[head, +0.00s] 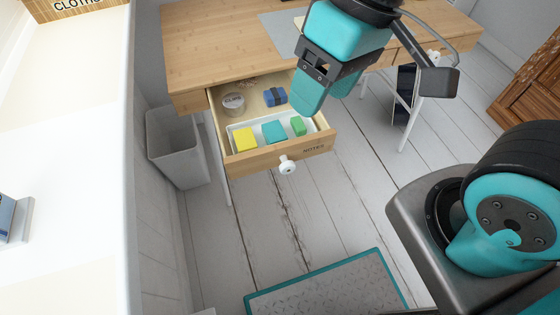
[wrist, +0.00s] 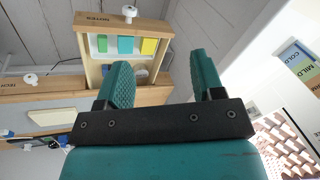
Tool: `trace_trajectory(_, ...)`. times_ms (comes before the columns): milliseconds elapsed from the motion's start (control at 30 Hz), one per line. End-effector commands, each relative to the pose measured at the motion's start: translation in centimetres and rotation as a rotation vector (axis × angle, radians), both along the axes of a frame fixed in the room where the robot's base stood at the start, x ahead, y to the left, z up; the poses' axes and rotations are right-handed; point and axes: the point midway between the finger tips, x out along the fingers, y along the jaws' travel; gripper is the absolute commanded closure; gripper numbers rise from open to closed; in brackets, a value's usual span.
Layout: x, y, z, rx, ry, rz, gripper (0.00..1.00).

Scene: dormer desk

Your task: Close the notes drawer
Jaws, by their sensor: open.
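The notes drawer (head: 275,158) is pulled out of the wooden desk, with its lettered front and round white knob (head: 288,164) facing the room. It shows upside down in the wrist view (wrist: 167,27), its knob (wrist: 129,10) at the top. Inside are yellow, teal and green note pads in a white tray (head: 318,125), a blue item (head: 275,96) and a small round container (head: 233,103). My gripper (head: 327,96) is open and empty above the drawer's right side, apart from the knob. Its spread fingers show in the wrist view (wrist: 160,75).
The desk top (head: 205,45) lies behind the drawer. A grey bin (head: 180,150) stands left of it. Another drawer, lettered TECH (wrist: 12,92), appears shut. The floor before the drawer is clear up to a teal-edged mat (head: 330,285).

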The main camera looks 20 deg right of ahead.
Motion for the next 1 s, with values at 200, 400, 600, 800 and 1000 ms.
trace_trajectory(200,4.4,1.4,-6.5,-0.212,0.073,-0.323,0.38)
trace_trajectory(400,5.9,1.9,-8.9,-0.290,0.060,-0.460,0.38)
trace_trajectory(600,5.8,1.7,-11.9,-0.294,0.063,-0.464,0.38)
trace_trajectory(800,5.8,1.7,-16.6,-0.293,0.064,-0.463,0.38)
trace_trajectory(1000,5.8,1.7,-21.1,-0.292,0.063,-0.462,0.38)
